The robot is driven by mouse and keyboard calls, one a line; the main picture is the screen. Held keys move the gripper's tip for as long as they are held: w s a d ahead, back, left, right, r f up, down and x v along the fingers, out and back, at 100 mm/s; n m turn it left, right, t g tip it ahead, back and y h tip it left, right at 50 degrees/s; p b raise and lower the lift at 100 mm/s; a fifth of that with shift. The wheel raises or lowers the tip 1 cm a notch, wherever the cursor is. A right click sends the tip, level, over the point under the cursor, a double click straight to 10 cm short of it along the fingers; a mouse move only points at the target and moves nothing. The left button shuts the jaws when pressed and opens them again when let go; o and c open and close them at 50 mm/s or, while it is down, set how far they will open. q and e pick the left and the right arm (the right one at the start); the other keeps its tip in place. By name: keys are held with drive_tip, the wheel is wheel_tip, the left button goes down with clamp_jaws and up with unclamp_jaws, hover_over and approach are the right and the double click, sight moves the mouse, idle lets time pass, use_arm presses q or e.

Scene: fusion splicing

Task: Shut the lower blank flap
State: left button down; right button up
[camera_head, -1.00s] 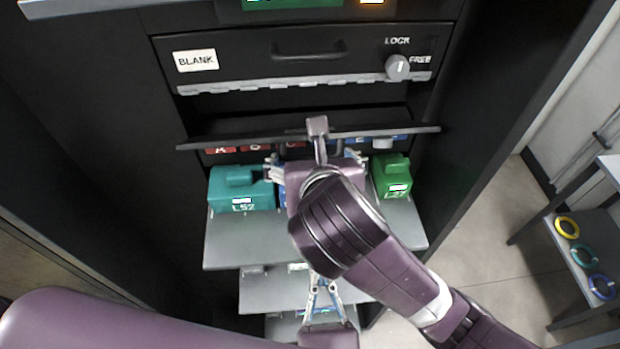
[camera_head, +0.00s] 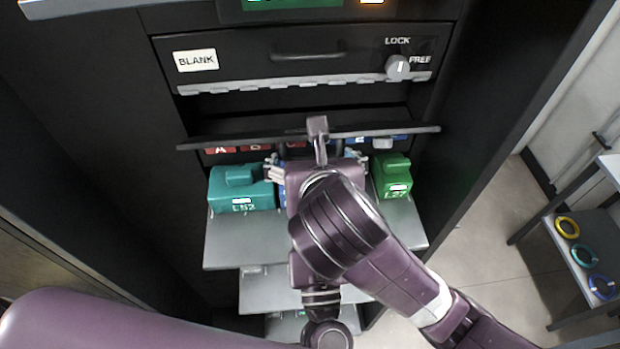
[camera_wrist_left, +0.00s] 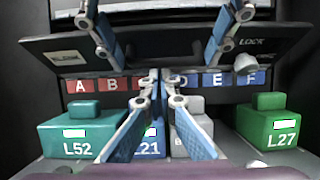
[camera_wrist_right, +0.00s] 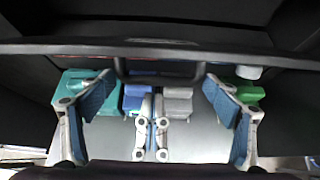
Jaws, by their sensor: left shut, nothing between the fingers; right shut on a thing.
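The lower blank flap (camera_head: 240,135) stands out open, its edge towards the head camera. Its front, with a BLANK label and knob, faces the left wrist view (camera_wrist_left: 170,45).
Below the flap, a teal L52 box (camera_head: 240,190) and a green L27 box (camera_head: 392,177) sit on a grey tray (camera_head: 245,245), with blue and grey boxes between. The upper blank flap (camera_head: 300,60) is shut above. A shelf with coloured rings (camera_head: 585,255) stands at right.

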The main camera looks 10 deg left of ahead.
use_arm(q)
drive_tip(key=shift+w+r, duration=0.1)
drive_tip(key=shift+r, duration=0.15)
use_arm(e)
drive_tip(key=shift+w, duration=0.1)
use_arm(q)
drive_tip(key=shift+w+a+r, duration=0.1)
drive_tip(key=shift+r, duration=0.6)
use_arm(e)
drive_tip(key=shift+r, duration=0.1)
drive_tip(key=o, duration=1.7)
drive_tip(key=shift+c, duration=0.2)
